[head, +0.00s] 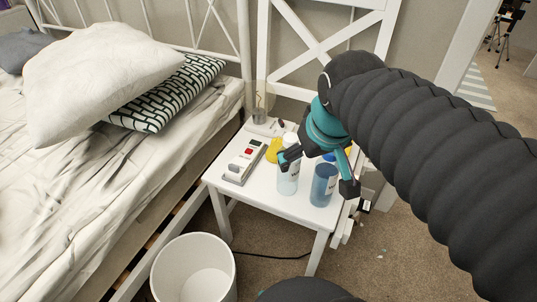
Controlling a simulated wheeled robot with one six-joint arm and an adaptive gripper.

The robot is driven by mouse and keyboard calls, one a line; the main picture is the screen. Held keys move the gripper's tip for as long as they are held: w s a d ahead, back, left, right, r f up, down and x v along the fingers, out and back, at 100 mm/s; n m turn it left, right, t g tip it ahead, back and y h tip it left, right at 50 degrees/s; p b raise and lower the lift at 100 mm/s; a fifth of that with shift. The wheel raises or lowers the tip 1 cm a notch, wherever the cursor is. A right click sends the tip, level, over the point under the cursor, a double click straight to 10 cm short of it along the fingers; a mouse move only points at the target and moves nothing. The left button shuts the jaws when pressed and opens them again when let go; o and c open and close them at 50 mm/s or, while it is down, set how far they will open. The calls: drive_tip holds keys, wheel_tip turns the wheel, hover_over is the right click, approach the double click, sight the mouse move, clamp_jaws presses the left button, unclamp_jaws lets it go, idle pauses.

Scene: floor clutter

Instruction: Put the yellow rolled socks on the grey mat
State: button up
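My gripper (320,172) is open above the white chair seat, its teal and black fingers spread wide with nothing visibly held. A small yellow thing (273,149) lies on the seat left of the gripper, partly hidden behind a white bottle; I cannot tell whether it is the rolled socks. The white bottle (288,178) stands by the left finger, and a blue cup-like container (323,186) stands between the fingers; I cannot tell whether they touch. I cannot make out a grey mat.
The white chair seat (270,196) also bears a grey-white handheld device (244,161) and a clear glass (258,108). A bed (95,190) with pillows is at left. A white bin (194,272) stands on the brown carpet. A striped rug (474,90) lies far right.

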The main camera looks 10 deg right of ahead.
sight(277, 145)
drive_tip(key=w+n+b, duration=0.1)
drive_tip(key=w, duration=0.3)
drive_tip(key=w+f+n+g, duration=0.1)
drive_tip(key=w+n, duration=0.1)
drive_tip(key=w, duration=0.3)
drive_tip(key=w+n+g+b, duration=0.1)
drive_tip(key=w, duration=0.3)
drive_tip(key=shift+w+f+b, duration=0.15)
drive_tip(key=shift+f+b, duration=0.1)
drive_tip(key=shift+b, duration=0.05)
drive_tip(key=w+f+n+g+b, duration=0.25)
drive_tip(key=w+f+n, duration=0.4)
drive_tip(key=w, duration=0.65)
drive_tip(key=shift+m, duration=0.75)
wheel_tip(277, 145, down, 10)
drive_tip(key=shift+w+r+b, duration=0.1)
drive_tip(key=shift+r+b, duration=0.05)
drive_tip(key=shift+b, duration=0.55)
drive_tip(key=shift+f+b, duration=0.55)
drive_tip(key=shift+f, duration=2.15)
drive_tip(key=c, duration=1)
drive_tip(key=shift+o, duration=0.2)
drive_tip(key=shift+r, duration=0.1)
